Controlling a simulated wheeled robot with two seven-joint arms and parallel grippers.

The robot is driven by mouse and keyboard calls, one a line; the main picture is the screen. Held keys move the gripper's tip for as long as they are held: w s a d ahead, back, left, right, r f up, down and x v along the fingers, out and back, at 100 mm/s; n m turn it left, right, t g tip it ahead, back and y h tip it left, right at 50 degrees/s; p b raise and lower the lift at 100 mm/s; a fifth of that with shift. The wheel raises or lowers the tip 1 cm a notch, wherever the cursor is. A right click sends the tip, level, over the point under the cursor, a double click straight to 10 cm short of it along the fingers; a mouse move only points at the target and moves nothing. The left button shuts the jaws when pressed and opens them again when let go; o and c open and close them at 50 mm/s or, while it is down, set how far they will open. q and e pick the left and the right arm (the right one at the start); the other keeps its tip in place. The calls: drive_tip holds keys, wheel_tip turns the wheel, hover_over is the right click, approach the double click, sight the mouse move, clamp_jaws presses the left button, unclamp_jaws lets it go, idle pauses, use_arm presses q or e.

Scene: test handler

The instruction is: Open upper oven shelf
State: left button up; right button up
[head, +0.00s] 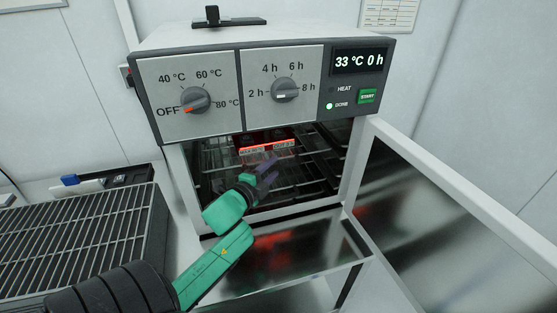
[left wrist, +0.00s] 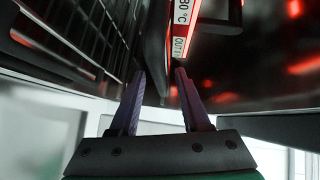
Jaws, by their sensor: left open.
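The oven (head: 218,46) stands ahead with its door (head: 450,215) swung open to the right. Wire shelving (head: 222,160) shows in the dark chamber; I cannot tell clearly where the upper shelf ends. A dark item with a red-lit label (head: 266,149) is inside; its label also shows in the left wrist view (left wrist: 181,28), partly reading "80 °C". My left gripper (head: 268,173) is open at the chamber opening, in front of and just below this item. Its purple fingers also show in the left wrist view (left wrist: 160,80), with nothing clearly between them. My right gripper is out of view.
The oven panel has two dials, a green START button (head: 368,97) and a display (head: 358,61) reading 33 °C 0 h. A slatted rack (head: 75,235) stands at the left. A shiny surface (head: 290,255) lies below the opening. The open door bounds the right side.

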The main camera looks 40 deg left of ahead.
use_arm(q)
drive_tip(key=x, duration=0.4)
drive_tip(key=shift+d, duration=0.1)
clamp_jaws()
